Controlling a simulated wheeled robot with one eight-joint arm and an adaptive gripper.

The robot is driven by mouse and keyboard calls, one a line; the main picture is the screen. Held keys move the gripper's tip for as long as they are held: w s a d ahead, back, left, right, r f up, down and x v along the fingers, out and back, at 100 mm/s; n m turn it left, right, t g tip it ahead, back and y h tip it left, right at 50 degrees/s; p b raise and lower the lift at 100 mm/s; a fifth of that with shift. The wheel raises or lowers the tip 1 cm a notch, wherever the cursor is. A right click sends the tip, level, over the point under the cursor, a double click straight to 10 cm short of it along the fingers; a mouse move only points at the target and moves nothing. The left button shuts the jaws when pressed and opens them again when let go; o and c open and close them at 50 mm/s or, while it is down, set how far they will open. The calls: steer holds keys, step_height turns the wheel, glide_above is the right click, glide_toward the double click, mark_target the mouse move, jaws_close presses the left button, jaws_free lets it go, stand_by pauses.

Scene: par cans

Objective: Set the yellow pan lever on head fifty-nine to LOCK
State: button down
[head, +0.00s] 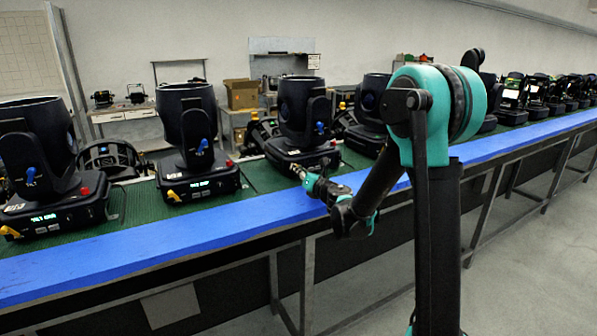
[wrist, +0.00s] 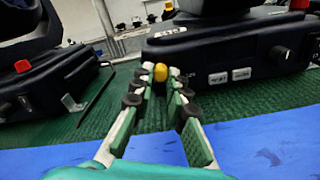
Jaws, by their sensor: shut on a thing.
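The yellow pan lever (wrist: 160,71) shows as a rounded yellow knob at the near left corner of a dark moving head's base (wrist: 215,52). My gripper (wrist: 160,78) is shut on the knob, with one fingertip on each side of it. In the head view my gripper (head: 301,173) reaches the front of the base (head: 290,152) of the third head from the left. The lever is hidden there by my gripper.
A neighbouring head base with a red button (wrist: 22,66) stands to the left, with a thin metal bracket (wrist: 73,103) between. The blue front strip (head: 130,246) of the bench is clear. More heads line the green mat.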

steer(key=m, duration=0.2)
steer(key=d+m, duration=0.1)
steer(key=m, duration=0.1)
steer(key=w+m, duration=0.1)
steer(key=m, duration=0.1)
steer(key=shift+d+r, duration=0.25)
steer(key=m, duration=0.3)
steer(key=d+m, duration=0.1)
steer(key=m, duration=0.1)
steer(key=shift+w+f+m, duration=0.2)
steer(key=shift+w+m, duration=0.1)
steer(key=shift+w, duration=0.05)
steer(key=c, duration=1.5)
jaws_free()
steer(key=v, duration=1.2)
